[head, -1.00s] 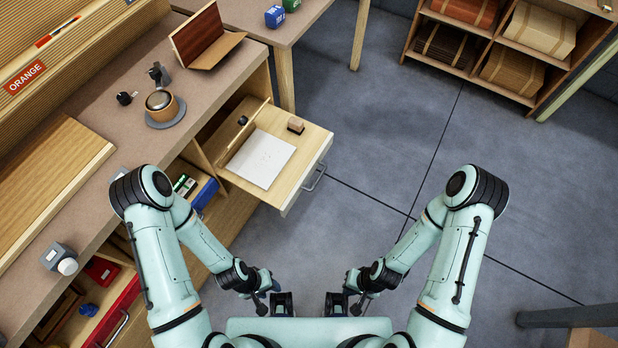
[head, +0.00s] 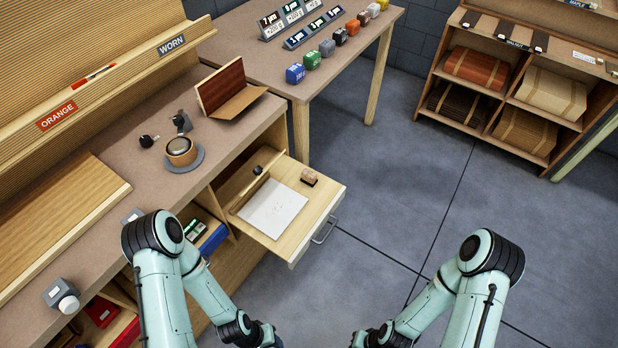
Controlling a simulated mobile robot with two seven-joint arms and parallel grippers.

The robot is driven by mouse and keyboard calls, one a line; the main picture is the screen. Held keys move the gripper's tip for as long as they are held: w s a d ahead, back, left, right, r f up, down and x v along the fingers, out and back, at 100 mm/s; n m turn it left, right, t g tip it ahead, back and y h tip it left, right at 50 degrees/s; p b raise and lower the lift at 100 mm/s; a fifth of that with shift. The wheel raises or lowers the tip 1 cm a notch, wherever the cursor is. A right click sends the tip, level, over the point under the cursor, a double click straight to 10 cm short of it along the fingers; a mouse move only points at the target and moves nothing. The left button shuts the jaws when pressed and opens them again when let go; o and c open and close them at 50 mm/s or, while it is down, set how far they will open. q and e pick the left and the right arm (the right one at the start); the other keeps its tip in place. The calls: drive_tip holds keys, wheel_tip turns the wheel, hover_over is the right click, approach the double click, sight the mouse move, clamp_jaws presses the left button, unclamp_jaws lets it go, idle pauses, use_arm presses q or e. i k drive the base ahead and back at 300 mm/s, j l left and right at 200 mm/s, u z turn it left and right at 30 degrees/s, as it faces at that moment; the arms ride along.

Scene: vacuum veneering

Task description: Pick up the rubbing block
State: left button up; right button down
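A small wooden block (head: 309,177), which looks like the rubbing block, sits in the open drawer (head: 322,204) near its far right corner. It stands beside a white sheet (head: 272,208) and apart from a long wooden strip (head: 249,194). A small dark object (head: 258,170) lies to its left. My two arms come in at the bottom of the head view, well short of the drawer. Both grippers are below the picture's lower edge, so their fingers are hidden.
A table (head: 245,42) with several coloured blocks stands behind. A shelf (head: 501,100) holds wrapped bundles at right. The floor (head: 400,190) between is clear.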

sight(308, 176)
drive_tip(key=l+u, duration=0.1)
drive_tip(key=u, duration=0.45)
drive_tip(key=i+l+u, duration=0.15)
drive_tip(key=l+u, duration=0.2)
drive_tip(key=l, duration=0.15)
drive_tip(key=l+u, duration=0.6)
drive_tip(key=l, duration=1)
